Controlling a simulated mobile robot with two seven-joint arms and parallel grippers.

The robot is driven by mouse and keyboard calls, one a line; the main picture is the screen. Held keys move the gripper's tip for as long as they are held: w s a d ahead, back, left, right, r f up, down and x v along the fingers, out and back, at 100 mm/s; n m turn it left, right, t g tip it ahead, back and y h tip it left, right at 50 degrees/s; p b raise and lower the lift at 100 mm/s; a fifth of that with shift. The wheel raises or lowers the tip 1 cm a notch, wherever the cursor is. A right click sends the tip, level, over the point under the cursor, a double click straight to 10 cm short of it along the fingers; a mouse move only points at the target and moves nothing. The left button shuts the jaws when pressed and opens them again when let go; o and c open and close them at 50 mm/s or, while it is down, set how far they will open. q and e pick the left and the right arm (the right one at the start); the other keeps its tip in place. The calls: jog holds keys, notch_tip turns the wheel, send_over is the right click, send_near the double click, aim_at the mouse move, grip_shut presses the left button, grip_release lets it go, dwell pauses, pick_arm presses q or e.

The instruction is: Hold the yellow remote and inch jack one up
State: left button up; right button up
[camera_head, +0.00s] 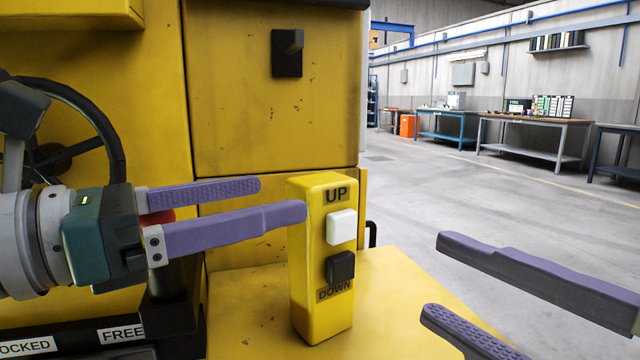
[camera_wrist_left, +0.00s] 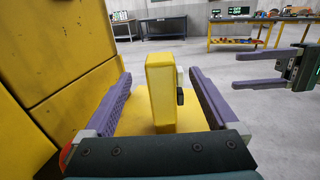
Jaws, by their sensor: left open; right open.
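The yellow remote (camera_head: 318,280) stands upright on a yellow ledge (camera_head: 390,290). Its face has a white button (camera_head: 342,227) under the word UP and a black button (camera_head: 340,266) above the word DOWN. My left gripper (camera_head: 282,198) is open at the remote's left side, its near fingertip overlapping the remote's edge in the head view. In the left wrist view, the remote (camera_wrist_left: 160,95) shows between the two spread fingers, with gaps on both sides. My right gripper (camera_head: 434,278) is open and empty, right of the remote; it also shows in the left wrist view (camera_wrist_left: 236,71).
The yellow machine body (camera_head: 275,120) rises behind the remote, with a black bracket (camera_head: 288,52) on it. A dark handwheel (camera_head: 110,130) and LOCKED and FREE labels are at left. Open floor (camera_head: 430,190) lies to the right, with workbenches (camera_head: 535,122) along the far wall.

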aim_at(295, 193)
pick_arm(q)
jog(key=x, duration=0.7)
jog(key=shift+w+d+f, duration=0.1)
jog(key=shift+w+d, duration=0.05)
jog(key=shift+d, duration=0.1)
jog(key=shift+c, duration=0.3)
grip_shut()
dwell(2.0)
